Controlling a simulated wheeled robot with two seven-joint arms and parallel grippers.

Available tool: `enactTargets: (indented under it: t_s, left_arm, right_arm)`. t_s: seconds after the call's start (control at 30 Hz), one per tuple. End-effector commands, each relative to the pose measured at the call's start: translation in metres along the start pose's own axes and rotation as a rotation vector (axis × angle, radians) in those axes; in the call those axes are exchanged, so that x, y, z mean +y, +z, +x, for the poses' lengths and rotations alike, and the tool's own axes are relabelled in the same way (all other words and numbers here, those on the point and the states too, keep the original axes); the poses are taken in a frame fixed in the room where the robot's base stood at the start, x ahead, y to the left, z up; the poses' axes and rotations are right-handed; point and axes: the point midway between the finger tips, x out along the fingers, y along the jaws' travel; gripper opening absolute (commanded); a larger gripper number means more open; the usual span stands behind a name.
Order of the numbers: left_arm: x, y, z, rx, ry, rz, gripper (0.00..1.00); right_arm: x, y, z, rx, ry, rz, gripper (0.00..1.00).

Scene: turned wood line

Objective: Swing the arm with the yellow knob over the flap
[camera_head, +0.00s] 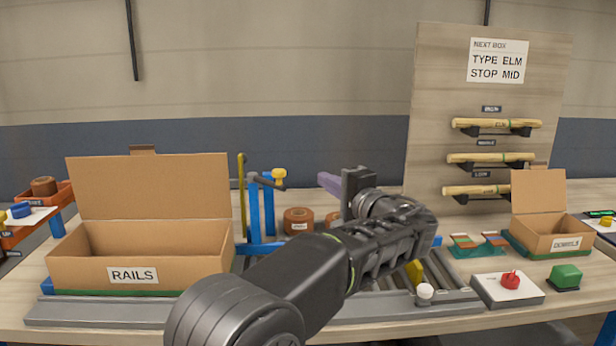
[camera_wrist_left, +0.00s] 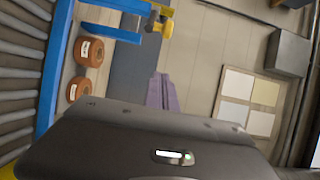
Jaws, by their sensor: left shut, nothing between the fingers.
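The arm with the yellow knob (camera_head: 279,174) sits on a blue post frame (camera_head: 268,205) right of the RAILS box. Its dark bar slants from the blue posts. The knob also shows in the left wrist view (camera_wrist_left: 167,28), near the top. The RAILS box (camera_head: 80,272) is open, with its tall back flap (camera_head: 150,185) standing up. My left gripper (camera_head: 325,181) has purple fingers, shut and empty, right of the knob and apart from it. The fingers also show in the left wrist view (camera_wrist_left: 160,88), pointing up in the picture. My right gripper is out of view.
Brown tape rolls (camera_head: 298,218) lie by the blue frame. A grey roller track (camera_head: 390,302) runs along the front, partly hidden by my left arm. A smaller open box (camera_head: 545,240), a red button panel (camera_head: 508,290) and a board of turned rods (camera_head: 430,100) are at right.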

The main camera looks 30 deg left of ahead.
Motion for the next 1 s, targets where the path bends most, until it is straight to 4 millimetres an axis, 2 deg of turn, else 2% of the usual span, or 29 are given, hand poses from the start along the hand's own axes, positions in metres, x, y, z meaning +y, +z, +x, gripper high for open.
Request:
enactTargets:
  t_s: [0.27, 0.6, 0.8, 1.0]
  left_arm:
    - [-0.001, 0.001, 0.034, -0.005, 0.000, 0.002, 0.00]
    - [-0.002, 0.004, 0.099, -0.003, 0.000, 0.000, 0.00]
    - [0.000, 0.030, 0.086, 0.000, 0.003, -0.002, 0.00]
    - [0.000, 0.038, 0.083, 0.000, 0.001, 0.000, 0.00]
  right_arm:
    - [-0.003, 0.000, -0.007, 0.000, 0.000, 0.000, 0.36]
    - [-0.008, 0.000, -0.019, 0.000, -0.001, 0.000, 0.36]
    - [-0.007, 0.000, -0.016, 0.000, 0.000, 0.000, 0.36]
    - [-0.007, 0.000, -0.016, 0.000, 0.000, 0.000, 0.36]
